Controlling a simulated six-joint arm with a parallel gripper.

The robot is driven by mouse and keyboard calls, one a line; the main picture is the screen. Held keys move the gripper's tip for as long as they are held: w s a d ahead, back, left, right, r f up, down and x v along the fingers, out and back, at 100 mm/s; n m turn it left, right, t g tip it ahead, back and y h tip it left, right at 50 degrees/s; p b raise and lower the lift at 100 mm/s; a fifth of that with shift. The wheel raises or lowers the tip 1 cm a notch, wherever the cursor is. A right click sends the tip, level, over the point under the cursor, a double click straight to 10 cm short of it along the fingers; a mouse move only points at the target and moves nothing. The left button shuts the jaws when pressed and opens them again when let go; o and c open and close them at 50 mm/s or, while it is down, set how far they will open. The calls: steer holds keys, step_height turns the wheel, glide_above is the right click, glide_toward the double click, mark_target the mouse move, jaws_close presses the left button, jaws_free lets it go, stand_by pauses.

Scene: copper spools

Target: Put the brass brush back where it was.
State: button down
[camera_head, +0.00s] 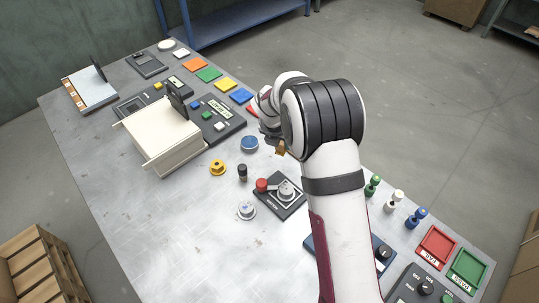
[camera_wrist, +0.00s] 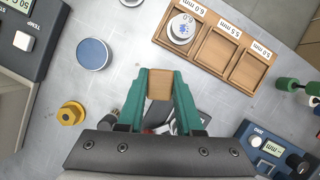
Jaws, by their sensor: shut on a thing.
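My gripper (camera_wrist: 160,74) has its two green fingers shut on a brown, wood-coloured block, which I take to be the brass brush (camera_wrist: 160,87). Only its block-like end shows between the fingertips; bristles cannot be made out. In the camera_head view the brush (camera_head: 280,149) shows as a small brown piece under my gripper (camera_head: 273,138), beside the blue disc. It appears held above the table; the exact height cannot be told. My arm hides much of the area behind and right of it. No marked place for the brush can be made out.
A wooden three-compartment tray (camera_wrist: 200,63) lies ahead, its 6.0 mm compartment holding a round white piece. A blue disc (camera_head: 249,143), yellow knob (camera_head: 217,168), black cylinder (camera_head: 242,173) and red-knobbed device (camera_head: 280,194) stand nearby. The table's front left (camera_head: 165,225) is clear.

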steer(key=a+f, duration=0.1)
steer(key=w+a+f, duration=0.1)
steer(key=a, duration=0.1)
steer(key=shift+w+a+f, duration=0.1)
steer(key=shift+a+f, duration=0.15)
steer(key=shift+f, duration=1.85)
steer(key=shift+f, duration=0.15)
steer(key=c, duration=0.6)
jaws_free()
